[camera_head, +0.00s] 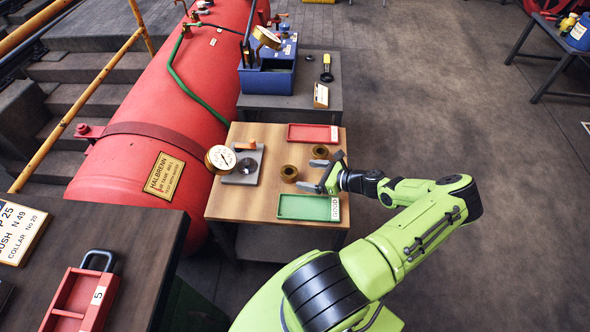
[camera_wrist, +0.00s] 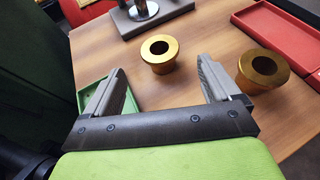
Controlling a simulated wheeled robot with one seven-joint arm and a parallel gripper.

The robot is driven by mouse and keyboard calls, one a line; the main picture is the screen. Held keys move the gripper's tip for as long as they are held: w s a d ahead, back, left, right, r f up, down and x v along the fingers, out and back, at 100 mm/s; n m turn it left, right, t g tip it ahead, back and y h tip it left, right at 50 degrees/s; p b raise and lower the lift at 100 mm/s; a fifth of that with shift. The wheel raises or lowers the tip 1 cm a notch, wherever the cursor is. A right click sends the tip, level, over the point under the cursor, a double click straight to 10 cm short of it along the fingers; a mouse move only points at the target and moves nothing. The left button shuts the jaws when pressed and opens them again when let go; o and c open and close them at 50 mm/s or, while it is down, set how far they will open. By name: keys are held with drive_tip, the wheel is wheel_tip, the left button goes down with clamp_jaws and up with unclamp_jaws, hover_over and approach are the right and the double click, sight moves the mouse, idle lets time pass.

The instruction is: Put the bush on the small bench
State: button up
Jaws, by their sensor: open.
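Two brass flanged bushes stand upright on a wooden-topped bench (camera_head: 240,203). One bush (camera_head: 289,173) is near the middle; the other bush (camera_head: 320,152) is nearer the red tray, partly behind my gripper. My gripper (camera_head: 315,175) is open and empty, low over the bench's right side. In the wrist view, the middle bush (camera_wrist: 160,48) stands ahead of and between the open fingers, apart from them. The other bush (camera_wrist: 263,66) is beside the right finger; I cannot tell whether they touch. The frames do not label which bench is the small one.
A green tray (camera_head: 303,207) lies at the bench's near edge and a red tray (camera_head: 313,133) at its far edge. A gauge (camera_head: 221,158) and grey plate stand left. A grey bench (camera_head: 335,95) holds a blue box (camera_head: 268,78).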

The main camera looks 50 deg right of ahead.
drive_tip(key=shift+v, duration=0.8)
drive_tip(key=w+a+r+n+g+h, duration=0.1)
drive_tip(key=w+a+r+n+g, duration=0.2)
drive_tip(key=a+r+n+g, duration=1.2)
drive_tip(key=s+a+r+n+t+h, duration=0.1)
drive_tip(key=s+a+r+n+t, duration=0.3)
drive_tip(key=s+a+r+n, duration=0.2)
drive_tip(key=s+a+r+n+t+h, duration=0.1)
drive_tip(key=s+a+r+n+t, duration=0.2)
drive_tip(key=s+a+r+n, duration=0.4)
drive_tip(key=a+r+n, duration=0.3)
drive_tip(key=r+n, duration=0.1)
drive_tip(key=r, duration=0.2)
drive_tip(key=shift+s+n+t+h, duration=0.3)
drive_tip(key=shift+n+t, duration=0.1)
drive_tip(key=shift+a+r, duration=0.15)
wheel_tip(320, 180, up, 10)
drive_tip(key=p, duration=1)
